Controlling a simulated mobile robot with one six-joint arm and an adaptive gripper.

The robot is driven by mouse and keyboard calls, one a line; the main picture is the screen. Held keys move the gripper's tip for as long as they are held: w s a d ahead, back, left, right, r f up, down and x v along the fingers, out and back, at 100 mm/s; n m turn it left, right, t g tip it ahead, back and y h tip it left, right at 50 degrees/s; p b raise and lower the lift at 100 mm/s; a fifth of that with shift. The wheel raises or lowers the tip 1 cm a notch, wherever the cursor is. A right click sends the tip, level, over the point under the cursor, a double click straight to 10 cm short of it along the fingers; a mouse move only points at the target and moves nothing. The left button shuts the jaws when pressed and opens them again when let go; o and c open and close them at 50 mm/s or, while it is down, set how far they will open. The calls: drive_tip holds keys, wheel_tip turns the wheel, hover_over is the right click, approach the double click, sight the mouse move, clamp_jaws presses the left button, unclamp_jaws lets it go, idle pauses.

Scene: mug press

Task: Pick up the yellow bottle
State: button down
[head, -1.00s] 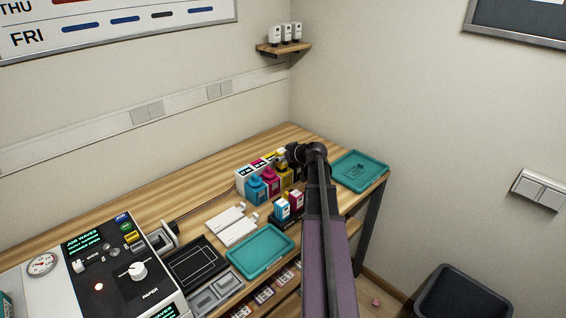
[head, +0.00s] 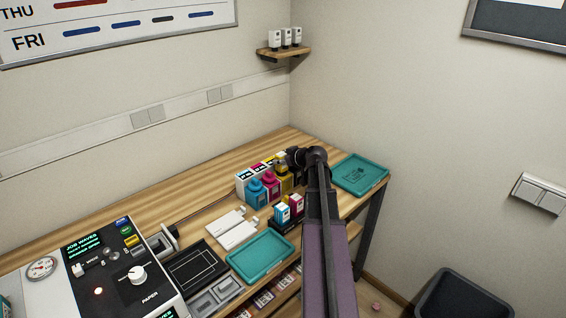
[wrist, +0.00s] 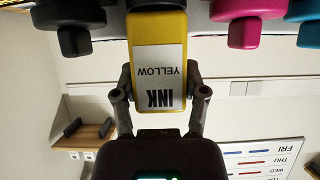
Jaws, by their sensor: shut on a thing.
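The yellow bottle (wrist: 158,30) has a white label reading INK YELLOW, upside down in the wrist view. My gripper (wrist: 159,88) is shut on it, with one finger on each side of the label. In the head view the yellow bottle (head: 286,183) is partly hidden behind my arm and stands in line with the other ink bottles. My gripper (head: 291,162) is mostly hidden there too. I cannot tell whether the bottle is touching the table.
A magenta bottle (head: 270,184) and a cyan bottle (head: 256,194) stand close to the left, with ink boxes behind. A black bottle (wrist: 68,14) is beside the yellow one. Teal trays lie at right (head: 362,174) and front (head: 260,258). Small cartridges (head: 283,213) stand in front.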

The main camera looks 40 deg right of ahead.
sight(282, 154)
drive_tip(key=shift+r, duration=0.15)
wheel_tip(282, 154, up, 3)
drive_tip(key=p, duration=0.3)
drive_tip(key=shift+s+a+r+p, duration=0.3)
drive_tip(key=shift+s+a, duration=0.45)
drive_tip(key=shift+s, duration=1.8)
drive_tip(key=shift+s+a+r+p, duration=0.3)
drive_tip(key=shift+s+a, duration=0.45)
drive_tip(key=shift+s, duration=1.8)
drive_tip(key=shift+s+a+r+p, duration=0.3)
drive_tip(key=shift+s+a, duration=0.45)
drive_tip(key=shift+s, duration=1.8)
